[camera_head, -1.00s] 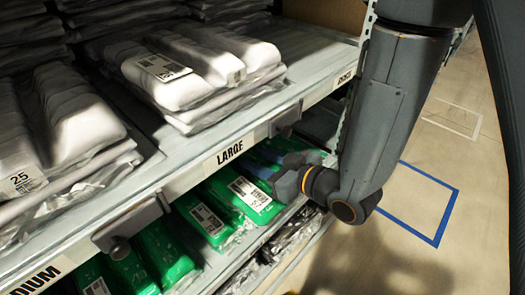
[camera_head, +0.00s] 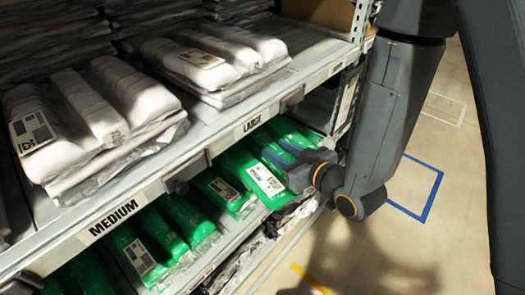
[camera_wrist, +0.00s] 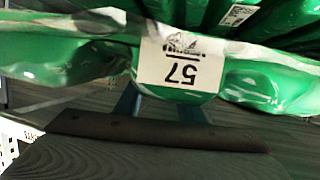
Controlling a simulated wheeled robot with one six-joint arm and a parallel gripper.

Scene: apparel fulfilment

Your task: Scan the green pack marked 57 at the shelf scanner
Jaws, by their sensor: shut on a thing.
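The green pack marked 57 (camera_wrist: 170,85) fills the upper middle of the wrist view, its white label upside down. In the head view it appears to be the green pack (camera_head: 241,160) with a white label beside my gripper (camera_head: 282,152), on the level below the LARGE label. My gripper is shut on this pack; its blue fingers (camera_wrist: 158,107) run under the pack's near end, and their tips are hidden. Whether the pack is clear of its neighbours cannot be told. Dark grey boxes on the shelf edge (camera_head: 182,177) (camera_head: 290,100) may be scanners.
White packs (camera_head: 85,115) lie stacked on the upper shelf. More green packs (camera_head: 165,225) lie close beside the held one. The shelf edge (camera_head: 215,150) runs just above the green packs. Open floor with a blue outline (camera_head: 425,200) is at the right.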

